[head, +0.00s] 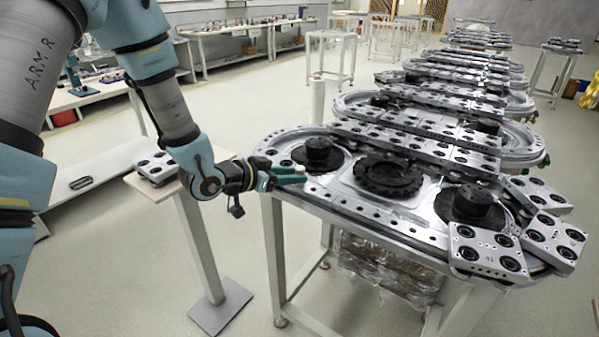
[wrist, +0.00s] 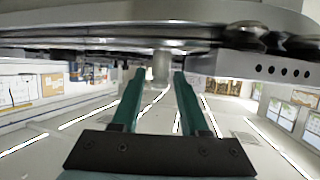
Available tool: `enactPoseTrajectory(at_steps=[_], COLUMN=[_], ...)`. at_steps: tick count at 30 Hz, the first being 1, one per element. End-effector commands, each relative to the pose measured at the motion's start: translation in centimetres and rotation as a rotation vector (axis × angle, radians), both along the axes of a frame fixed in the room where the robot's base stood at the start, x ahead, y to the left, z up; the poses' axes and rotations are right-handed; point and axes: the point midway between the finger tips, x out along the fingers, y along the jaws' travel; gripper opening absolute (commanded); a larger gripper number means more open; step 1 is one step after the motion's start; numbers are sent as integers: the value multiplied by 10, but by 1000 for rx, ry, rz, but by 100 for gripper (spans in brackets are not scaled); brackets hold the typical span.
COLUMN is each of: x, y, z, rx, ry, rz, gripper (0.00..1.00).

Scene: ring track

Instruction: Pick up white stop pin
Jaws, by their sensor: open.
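The white stop pin (wrist: 162,66) shows in the wrist view as a short pale upright cylinder against the underside of a grey metal edge. In the head view my gripper (head: 299,174) is at the near left edge of the ring track (head: 325,195).
A black round hub (head: 319,153) stands on the track just behind my gripper. Metal carriages (head: 487,250) sit at the track's right end. A small stand (head: 150,190) with a carriage on it is to the left. Open floor lies between stand and track.

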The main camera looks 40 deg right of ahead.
Motion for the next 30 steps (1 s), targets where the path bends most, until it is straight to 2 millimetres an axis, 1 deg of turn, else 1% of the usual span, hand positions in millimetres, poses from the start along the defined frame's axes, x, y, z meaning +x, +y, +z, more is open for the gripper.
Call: enactPoseTrajectory(at_steps=[1, 3, 6, 9, 15, 26, 27, 30], x=[0, 0, 1, 1, 1, 1, 1, 1], y=[-7, -16, -25, -28, -28, -28, -28, -28], z=[1, -3, -8, -11, -11, -11, -11, -11], rx=[1, 0, 0, 1, 1, 0, 0, 0], ry=[1, 0, -1, 0, -1, 0, 0, -1], rz=[-1, -2, 0, 1, 1, 1, 1, 1], gripper=[44, 44, 44, 44, 43, 2, 0, 0])
